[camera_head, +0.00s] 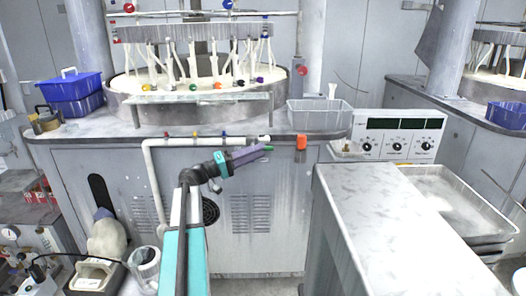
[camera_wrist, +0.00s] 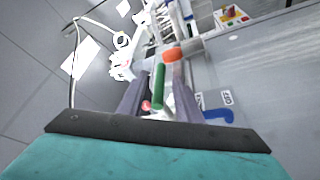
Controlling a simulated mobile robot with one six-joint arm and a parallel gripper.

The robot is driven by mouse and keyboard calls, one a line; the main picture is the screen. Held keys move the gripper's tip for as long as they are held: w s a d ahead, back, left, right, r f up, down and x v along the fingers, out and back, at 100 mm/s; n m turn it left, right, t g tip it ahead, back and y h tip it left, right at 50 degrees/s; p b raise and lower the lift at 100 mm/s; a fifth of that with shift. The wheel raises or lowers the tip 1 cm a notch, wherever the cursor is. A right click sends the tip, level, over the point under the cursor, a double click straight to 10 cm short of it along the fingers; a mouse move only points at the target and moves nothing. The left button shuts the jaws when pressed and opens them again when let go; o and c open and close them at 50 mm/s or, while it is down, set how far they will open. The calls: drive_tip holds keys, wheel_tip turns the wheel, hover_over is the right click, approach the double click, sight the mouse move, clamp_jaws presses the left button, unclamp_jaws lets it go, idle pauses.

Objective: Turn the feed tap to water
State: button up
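My gripper (camera_wrist: 160,82) has its two grey-purple fingers apart, one on each side of a green lever-like part (camera_wrist: 160,84). A narrow gap seems to show on both sides of the green part, so I see no clear grip on it. In the head view my gripper (camera_head: 258,152) is in front of the bench front, just below the worktop edge, with the green part (camera_head: 268,148) at its tips. Whether this is the feed tap's handle I cannot tell for certain. An orange part (camera_wrist: 174,55) is just beyond the fingertips, and it also shows in the head view (camera_head: 301,142).
A blue handle (camera_wrist: 217,115) sits beside a label reading OFF (camera_wrist: 227,98), right of the fingers. A white pipe (camera_head: 150,180) with small coloured taps runs under the worktop. A grey bin (camera_head: 319,116) and control box (camera_head: 397,135) stand behind. A counter (camera_head: 400,225) is at right.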

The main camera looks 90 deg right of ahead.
drive_tip(key=v, duration=1)
idle(0.4)
